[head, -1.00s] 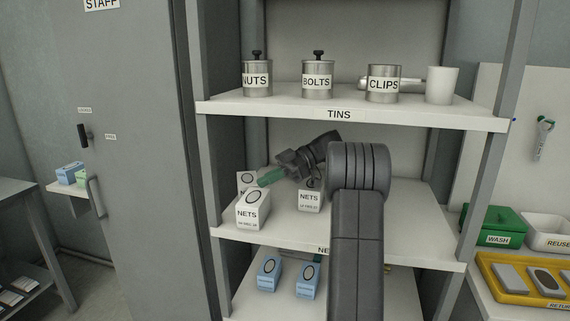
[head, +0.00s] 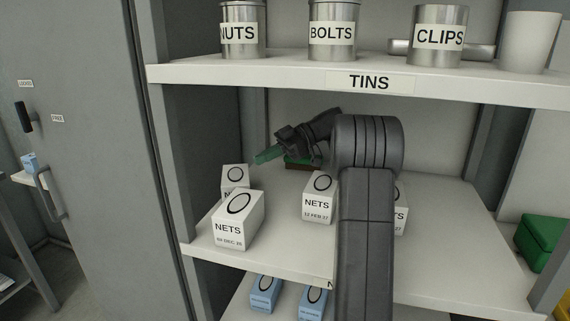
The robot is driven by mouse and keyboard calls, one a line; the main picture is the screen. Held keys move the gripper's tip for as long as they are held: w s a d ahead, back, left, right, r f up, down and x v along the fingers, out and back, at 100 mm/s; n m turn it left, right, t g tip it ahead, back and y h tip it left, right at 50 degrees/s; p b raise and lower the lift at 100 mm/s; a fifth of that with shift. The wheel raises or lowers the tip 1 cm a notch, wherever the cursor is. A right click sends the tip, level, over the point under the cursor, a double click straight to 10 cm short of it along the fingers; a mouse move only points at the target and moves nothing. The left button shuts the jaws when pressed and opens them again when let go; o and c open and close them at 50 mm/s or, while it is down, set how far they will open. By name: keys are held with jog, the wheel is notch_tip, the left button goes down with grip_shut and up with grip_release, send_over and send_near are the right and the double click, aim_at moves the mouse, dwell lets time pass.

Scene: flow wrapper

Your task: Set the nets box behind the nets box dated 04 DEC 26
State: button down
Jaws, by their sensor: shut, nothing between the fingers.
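A white nets box (head: 238,218) stands at the front left of the middle shelf; its small date looks like a DEC 26 date, the day unclear. A second white box (head: 235,177) stands behind it, its lower front mostly hidden. A third nets box (head: 319,197), dated 12 FEB 27, stands to the right. A fourth box (head: 401,210) is mostly hidden by my arm; "27" shows. My gripper (head: 262,156), with green fingers, is shut and empty. In the picture it lies just above and right of the rear left box, pointing left.
The shelf above, labelled TINS (head: 369,83), holds tins and a white cup (head: 531,42), close over my gripper. A green and brown item (head: 302,162) lies behind my gripper. Blue boxes (head: 265,293) stand on the shelf below. The right part of the middle shelf (head: 455,220) looks clear.

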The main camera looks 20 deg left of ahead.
aim_at(240, 171)
jog(key=s+a+b, duration=0.1)
jog(key=s+a, duration=0.4)
jog(key=shift+s, duration=0.2)
jog(key=shift+w+d+f+b, duration=0.1)
jog(key=shift+f+b, duration=0.4)
jog(key=shift+b, duration=0.1)
jog(key=shift+d+r+p, duration=0.1)
jog(key=shift+p, duration=0.5)
jog(key=shift+f, duration=0.35)
jog(key=shift+f, duration=0.1)
jog(key=shift+w+p, duration=0.1)
jog(key=shift+p, duration=0.3)
